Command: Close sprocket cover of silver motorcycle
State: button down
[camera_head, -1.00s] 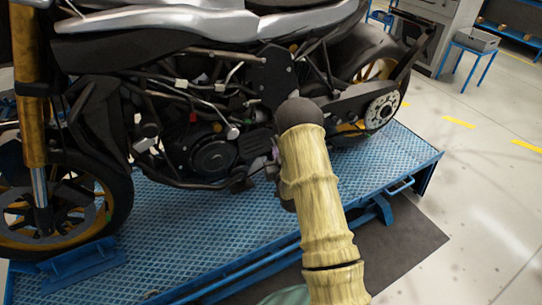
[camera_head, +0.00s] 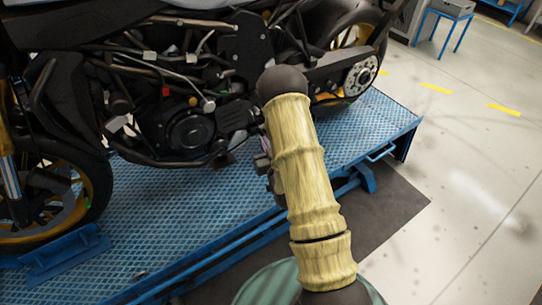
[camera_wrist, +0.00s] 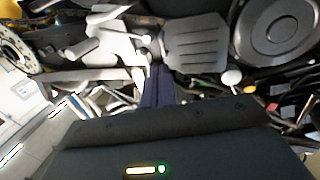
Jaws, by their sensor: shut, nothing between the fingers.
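The silver motorcycle (camera_head: 150,75) stands on a blue lift, its side facing me. A dark ribbed cover (camera_head: 236,115), which looks like the sprocket cover, sits just right of the round engine cover (camera_head: 190,132). In the wrist view, the ribbed cover (camera_wrist: 195,43) shows its face beside the round cover (camera_wrist: 272,30). I cannot tell how far open it stands. My gripper (camera_wrist: 158,87) is shut and empty, its fingers pointing at the engine side near the ribbed cover, apparently apart from it. In the head view my arm partly hides the gripper.
The blue lift platform (camera_head: 180,215) has a raised edge and a side handle (camera_head: 381,152) near my arm. Silver footpeg parts (camera_wrist: 115,42) and a round-ended lever (camera_wrist: 231,77) lie close to my fingers. Floor at the right (camera_head: 470,170) is clear.

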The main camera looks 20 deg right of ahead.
jog(key=s, duration=0.4)
jog(key=shift+s+d+b, duration=0.2)
jog(key=shift+s+b, duration=0.05)
jog(key=shift+b, duration=0.15)
jog(key=shift+w, duration=0.1)
jog(key=shift+d, duration=0.1)
jog(key=shift+r, duration=0.1)
jog(key=s+a+r+g+p, duration=0.3)
jog(key=s+r+g, duration=0.4)
jog(key=s, duration=0.2)
jog(key=s+a+r+g+p, duration=0.3)
jog(key=s+r+g, duration=0.4)
jog(key=s+g, duration=0.1)
jog(key=shift+s+a, duration=0.25)
jog(key=shift+s, duration=0.25)
